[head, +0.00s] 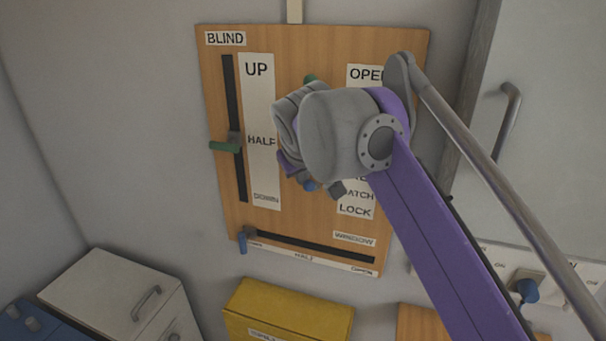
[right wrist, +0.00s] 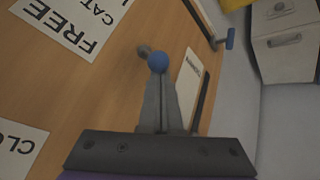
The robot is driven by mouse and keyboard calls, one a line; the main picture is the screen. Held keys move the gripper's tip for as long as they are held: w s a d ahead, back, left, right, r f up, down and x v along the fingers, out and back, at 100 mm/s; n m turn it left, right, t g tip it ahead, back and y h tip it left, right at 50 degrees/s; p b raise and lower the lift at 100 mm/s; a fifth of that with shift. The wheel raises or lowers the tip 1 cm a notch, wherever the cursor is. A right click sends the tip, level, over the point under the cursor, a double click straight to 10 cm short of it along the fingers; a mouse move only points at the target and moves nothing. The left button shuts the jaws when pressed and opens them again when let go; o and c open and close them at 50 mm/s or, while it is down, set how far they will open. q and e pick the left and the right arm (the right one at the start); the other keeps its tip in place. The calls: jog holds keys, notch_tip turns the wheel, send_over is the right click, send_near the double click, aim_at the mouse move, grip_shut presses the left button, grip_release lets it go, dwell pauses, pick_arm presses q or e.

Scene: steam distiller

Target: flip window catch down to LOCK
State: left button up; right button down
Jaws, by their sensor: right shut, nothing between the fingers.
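The window catch's blue ball knob (right wrist: 158,62) stands on a short grey stem off the wooden panel, in the right wrist view. My right gripper (right wrist: 158,80) is shut and empty, its fingertips right at the knob; I cannot tell whether they touch it. In the head view a bit of blue (head: 309,186) shows under my right wrist, left of the catch label (head: 356,195) with its LOCK line. My wrist covers the rest of the catch, so its exact setting is unclear. My left gripper is not in view.
The panel (head: 222,60) also carries a BLIND slider with green handle (head: 224,147), a WINDOW slider with blue handle (head: 243,242), and a green part (head: 310,79) near OPEN. Below are a yellow box (head: 285,312) and white drawers (head: 110,290); a cabinet handle (head: 508,120) is right.

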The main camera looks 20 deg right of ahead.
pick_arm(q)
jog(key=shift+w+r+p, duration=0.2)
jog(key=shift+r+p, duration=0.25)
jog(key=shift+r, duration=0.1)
pick_arm(e)
jog(key=f+t+h, duration=0.1)
jog(key=t, duration=0.1)
jog(key=s+a+f+n+t+h, duration=0.1)
jog(key=f+t, duration=0.1)
jog(key=t, duration=0.1)
jog(key=s+f+t+h, duration=0.1)
jog(key=f+t+h, duration=0.1)
jog(key=shift+a+f+t, duration=0.15)
jog(key=shift+f+t, duration=0.05)
jog(key=shift+t, duration=0.2)
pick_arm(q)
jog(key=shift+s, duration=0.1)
